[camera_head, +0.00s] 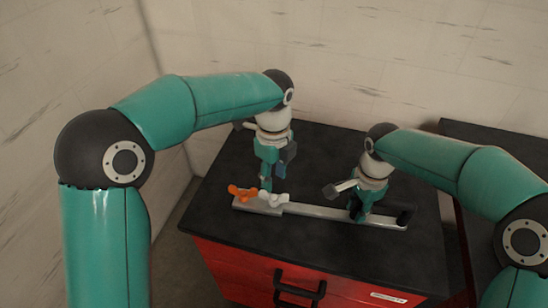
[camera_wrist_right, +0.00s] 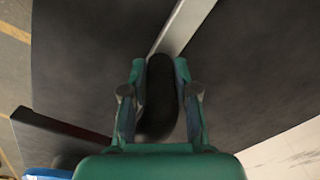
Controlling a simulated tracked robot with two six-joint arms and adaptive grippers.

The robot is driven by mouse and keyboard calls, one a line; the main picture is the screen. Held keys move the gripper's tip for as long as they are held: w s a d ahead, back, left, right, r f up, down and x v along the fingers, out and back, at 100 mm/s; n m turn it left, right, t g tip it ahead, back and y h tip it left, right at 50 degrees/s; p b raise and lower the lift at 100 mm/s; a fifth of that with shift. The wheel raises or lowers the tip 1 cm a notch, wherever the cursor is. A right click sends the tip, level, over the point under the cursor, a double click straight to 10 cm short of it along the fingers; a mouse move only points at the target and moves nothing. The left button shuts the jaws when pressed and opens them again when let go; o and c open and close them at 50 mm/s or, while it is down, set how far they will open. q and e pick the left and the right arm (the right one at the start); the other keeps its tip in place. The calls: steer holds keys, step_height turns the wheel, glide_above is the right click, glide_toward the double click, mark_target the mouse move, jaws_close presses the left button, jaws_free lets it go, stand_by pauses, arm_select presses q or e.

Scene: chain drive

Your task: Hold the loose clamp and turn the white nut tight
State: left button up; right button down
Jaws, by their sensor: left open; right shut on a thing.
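A metal rail (camera_head: 318,210) lies on the black cabinet top. At its left end sit an orange winged nut (camera_head: 240,192) and a white winged nut (camera_head: 275,199). My left gripper (camera_head: 266,184) is open, pointing down just behind and above the white nut; whether it touches the nut cannot be told. My right gripper (camera_head: 358,212) is down at the right part of the rail. In the right wrist view my right gripper (camera_wrist_right: 160,95) is shut on a dark rounded piece (camera_wrist_right: 158,110), which appears to be the clamp. Its lower part is hidden.
A black block (camera_head: 405,214) stands at the rail's right end. The red cabinet (camera_head: 240,264) has a black handle (camera_head: 298,288) in front. The black top (camera_head: 225,170) is bare behind and in front of the rail. Pale walls close off the back and left.

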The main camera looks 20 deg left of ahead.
arm_select(q)
step_height(320, 180, up, 6)
steer(key=shift+w, duration=0.15)
arm_select(e)
steer(key=shift+f, duration=0.1)
arm_select(q)
steer(key=shift+r, duration=0.1)
arm_select(e)
steer(key=c, duration=0.8)
jaws_free()
